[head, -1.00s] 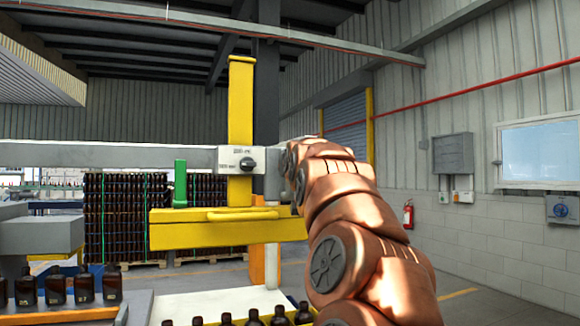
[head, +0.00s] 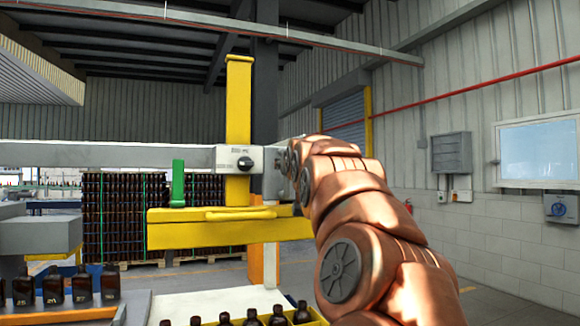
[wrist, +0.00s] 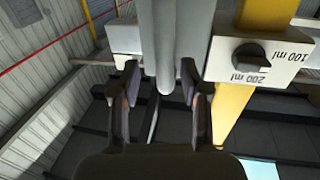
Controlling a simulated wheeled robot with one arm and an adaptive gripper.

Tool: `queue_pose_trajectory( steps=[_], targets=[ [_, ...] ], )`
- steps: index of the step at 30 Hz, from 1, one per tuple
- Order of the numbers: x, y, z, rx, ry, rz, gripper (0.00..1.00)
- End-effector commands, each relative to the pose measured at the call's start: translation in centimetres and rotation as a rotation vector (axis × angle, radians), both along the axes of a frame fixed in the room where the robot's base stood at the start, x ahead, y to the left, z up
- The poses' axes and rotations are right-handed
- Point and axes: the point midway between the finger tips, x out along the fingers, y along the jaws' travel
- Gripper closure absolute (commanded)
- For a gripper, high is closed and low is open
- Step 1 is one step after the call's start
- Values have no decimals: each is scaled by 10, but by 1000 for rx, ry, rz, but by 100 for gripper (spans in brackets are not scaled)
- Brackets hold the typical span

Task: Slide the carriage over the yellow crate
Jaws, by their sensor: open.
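The carriage (head: 237,160) is a pale block with a black knob, riding on a grey horizontal rail (head: 100,155). It carries a yellow upright post and a wide yellow bar with a handle (head: 230,231). The yellow crate (head: 319,317) shows at the bottom edge, holding dark bottles; most of it is cut off. The bar hangs above the crate in the picture; depth alignment is unclear. My gripper (wrist: 157,85) is open beside the knob block (wrist: 258,58) in the wrist view, with a grey rounded bar between its fingers. In the head view my arm hides the gripper.
A green upright piece (head: 178,184) stands at the rail, left of the carriage. A grey block (head: 38,236) and a row of amber bottles (head: 54,286) are at the lower left. Stacked bottle pallets (head: 120,220) stand behind. An orange post (head: 256,262) is near the rail's end.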

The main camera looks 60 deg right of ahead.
Motion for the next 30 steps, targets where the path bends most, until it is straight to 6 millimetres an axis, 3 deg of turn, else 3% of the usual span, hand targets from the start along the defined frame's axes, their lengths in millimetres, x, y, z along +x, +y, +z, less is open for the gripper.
queue_pose_trajectory(
  steps=[18, 30],
  targets=[
    [-52, 58, 0, -1, 0, -1, 55],
    [-65, 72, 0, 1, 1, -1, 55]
  ],
)
